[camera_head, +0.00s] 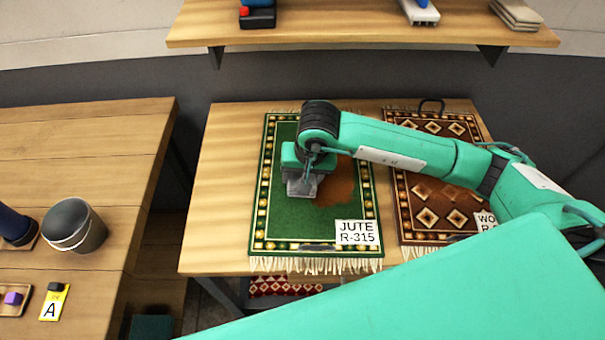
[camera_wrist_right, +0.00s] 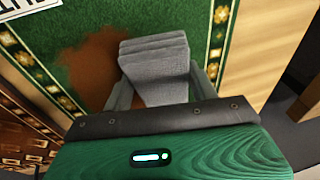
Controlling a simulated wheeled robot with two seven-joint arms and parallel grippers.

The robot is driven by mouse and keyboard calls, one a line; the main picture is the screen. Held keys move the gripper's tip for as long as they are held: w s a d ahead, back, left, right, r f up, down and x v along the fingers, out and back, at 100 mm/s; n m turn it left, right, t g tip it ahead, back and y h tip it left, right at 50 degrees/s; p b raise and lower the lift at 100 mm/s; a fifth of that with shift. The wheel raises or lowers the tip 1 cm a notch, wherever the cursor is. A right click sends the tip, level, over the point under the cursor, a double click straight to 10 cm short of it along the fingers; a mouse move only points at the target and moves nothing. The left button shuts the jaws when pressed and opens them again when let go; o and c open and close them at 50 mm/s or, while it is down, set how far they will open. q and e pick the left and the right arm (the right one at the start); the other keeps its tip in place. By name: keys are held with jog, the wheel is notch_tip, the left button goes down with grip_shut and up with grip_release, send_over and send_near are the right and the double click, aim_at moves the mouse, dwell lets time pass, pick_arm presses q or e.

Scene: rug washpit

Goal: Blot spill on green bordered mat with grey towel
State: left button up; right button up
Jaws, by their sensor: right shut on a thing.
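The green bordered mat (camera_head: 283,225) lies on the wooden table, with a label reading JUTE R-315 (camera_head: 358,232) on its lower right corner. A brown spill (camera_head: 340,188) shows on the mat, partly hidden by my right arm; it also shows in the right wrist view (camera_wrist_right: 97,62). My right gripper (camera_head: 301,178) is over the mat, at the left side of the spill. It is shut on the folded grey towel (camera_wrist_right: 155,65), which sits between its fingers. The towel also shows in the head view (camera_head: 300,188). I cannot tell whether it touches the mat. My left gripper is not in view.
A brown diamond-patterned mat (camera_head: 425,205) lies to the right, partly under my arm. A shelf (camera_head: 350,35) with several items runs along the back wall. A left-hand table (camera_head: 80,140) holds a grey bucket (camera_head: 75,228) and a yellow card marked A (camera_head: 54,302).

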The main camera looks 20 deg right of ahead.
dwell(0.4)
jog(key=shift+r, duration=0.25)
jog(key=shift+r+p, duration=1.05)
jog(key=shift+r, duration=2.2)
